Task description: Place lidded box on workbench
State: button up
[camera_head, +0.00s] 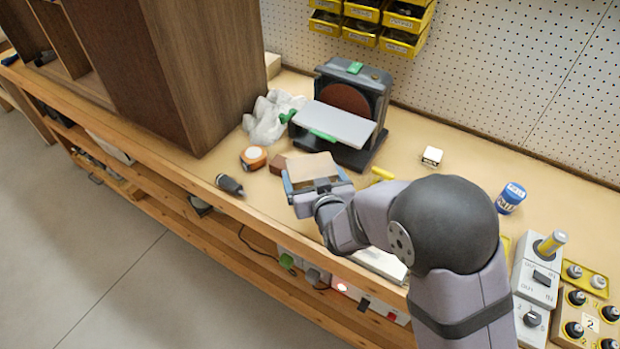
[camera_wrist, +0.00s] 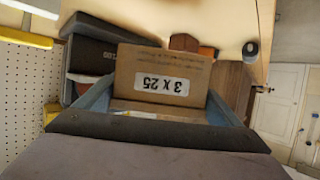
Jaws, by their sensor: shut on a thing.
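The lidded box is a brown carton, labelled "3 x 25" in the wrist view (camera_wrist: 160,75). It also shows in the head view (camera_head: 312,167). My gripper (camera_head: 316,184) is shut on it, with one blue-grey finger along each side of the box. The box is over the front part of the wooden workbench (camera_head: 225,155), in front of the sander. Whether its underside touches the bench I cannot tell. Part of the box is hidden by my gripper.
A belt-and-disc sander (camera_head: 345,115) stands behind the box. A tape roll (camera_head: 253,158) and a dark tool (camera_head: 229,184) lie to the left. A wooden cabinet (camera_head: 180,70) stands further left. A blue can (camera_head: 511,197) and switch boxes (camera_head: 535,270) are at right.

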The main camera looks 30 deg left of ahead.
jog(key=shift+f, duration=1.5)
jog(key=shift+f+p, duration=0.45)
jog(key=shift+f, duration=1.6)
jog(key=shift+f, duration=0.1)
jog(key=shift+f, duration=0.15)
jog(key=o, duration=1.3)
jog(key=shift+c, duration=0.2)
jog(key=shift+d+r, duration=0.1)
jog(key=shift+r, duration=0.15)
